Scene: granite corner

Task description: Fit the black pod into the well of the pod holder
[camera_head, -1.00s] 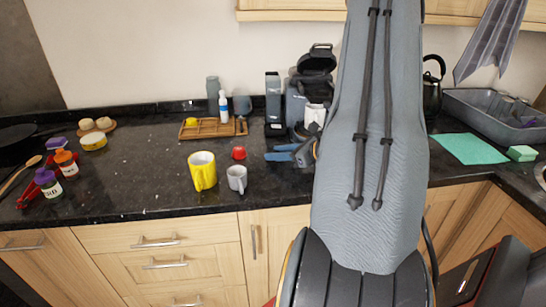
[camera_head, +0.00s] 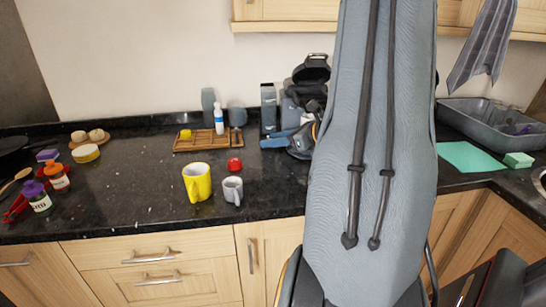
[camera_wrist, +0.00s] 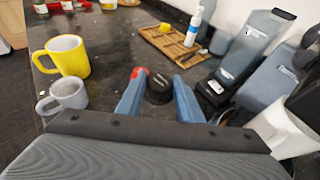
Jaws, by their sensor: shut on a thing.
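My gripper (camera_wrist: 158,84) has its blue fingers on either side of a round black thing (camera_wrist: 159,92), which looks like the black pod, and is shut on it. It holds the pod over the dark counter. In the head view my gripper (camera_head: 271,142) is in front of the tall grey unit, and the pod cannot be made out there. I cannot clearly pick out the pod holder. A black machine with an open lid (camera_head: 311,70) stands behind my arm, partly hidden.
A red item (camera_head: 235,164), yellow mug (camera_head: 197,183) and grey mug (camera_head: 232,190) stand left of my gripper. A wooden tray (camera_head: 190,147) lies behind, near a white bottle (camera_head: 219,121). The tall grey unit (camera_head: 268,100) is close.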

